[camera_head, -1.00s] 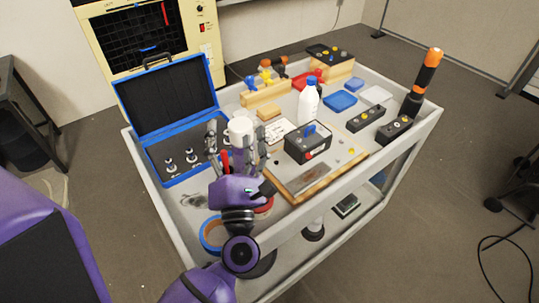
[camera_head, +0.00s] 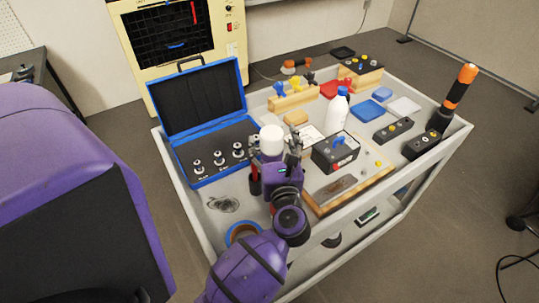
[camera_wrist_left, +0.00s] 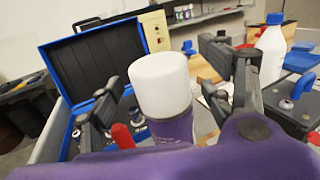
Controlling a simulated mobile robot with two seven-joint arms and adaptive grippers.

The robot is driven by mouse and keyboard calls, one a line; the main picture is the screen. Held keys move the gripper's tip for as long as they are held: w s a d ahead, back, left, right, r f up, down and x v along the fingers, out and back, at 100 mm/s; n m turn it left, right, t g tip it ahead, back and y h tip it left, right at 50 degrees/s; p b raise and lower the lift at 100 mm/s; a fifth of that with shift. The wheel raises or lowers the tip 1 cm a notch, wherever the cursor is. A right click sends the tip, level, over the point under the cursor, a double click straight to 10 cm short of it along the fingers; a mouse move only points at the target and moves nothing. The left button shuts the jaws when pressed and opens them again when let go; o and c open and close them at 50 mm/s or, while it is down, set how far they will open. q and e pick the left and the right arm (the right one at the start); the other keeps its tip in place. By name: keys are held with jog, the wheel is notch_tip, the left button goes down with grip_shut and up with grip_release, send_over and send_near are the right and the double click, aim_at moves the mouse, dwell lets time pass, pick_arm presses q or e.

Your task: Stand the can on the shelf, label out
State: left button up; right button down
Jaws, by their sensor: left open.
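The can stands upright on the cart top, with a white cap (camera_head: 271,138) and a purple body. The wrist view shows the white cap (camera_wrist_left: 161,82) and the purple body (camera_wrist_left: 173,130) close up; its lower part and label are hidden. My left gripper (camera_head: 274,160) is open, with one finger on each side of the can and visible gaps between. The fingers also show in the wrist view (camera_wrist_left: 168,85). A lower shelf (camera_head: 352,229) of the cart shows partly under the top. My right gripper is not in view.
An open blue case (camera_head: 205,182) with several metal fittings stands left of the can. A blue tape ring (camera_head: 231,234) is near the front edge.

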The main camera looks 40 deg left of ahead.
pick_arm(q)
jog(key=shift+x, duration=0.85)
jog(key=shift+f, duration=0.1)
grip_shut()
